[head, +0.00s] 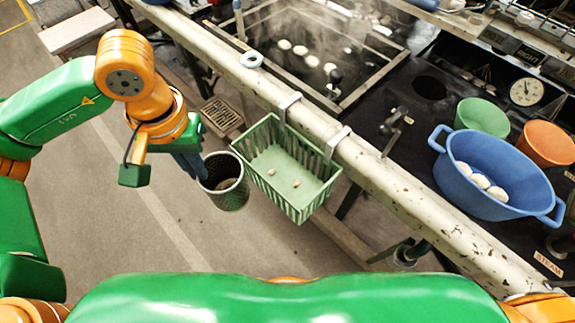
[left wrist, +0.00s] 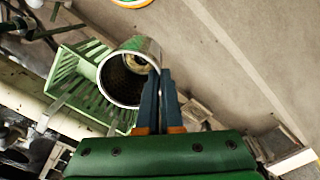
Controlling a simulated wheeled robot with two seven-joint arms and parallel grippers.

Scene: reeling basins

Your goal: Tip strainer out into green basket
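The strainer (head: 232,199) is a grey metal cylinder with an open mouth, just left of the green basket in the head view. My left gripper (head: 203,178) has its dark fingers shut on the strainer's rim. In the left wrist view the fingers (left wrist: 161,98) meet at the wall of the strainer (left wrist: 150,52), and something pale shows inside it. The strainer looks close to upright in the head view. The green basket (head: 318,205) hangs from the pale rail and holds a few small pale pieces on its floor. It also shows in the left wrist view (left wrist: 68,80). My right gripper is out of view.
A thick pale rail (head: 375,172) runs diagonally past the basket. Behind it are a steaming basin (head: 345,70) with white cocoons and a blue tub (head: 500,206). Green (head: 482,117) and orange (head: 547,143) buckets stand by the tub. Floor left of the strainer is clear.

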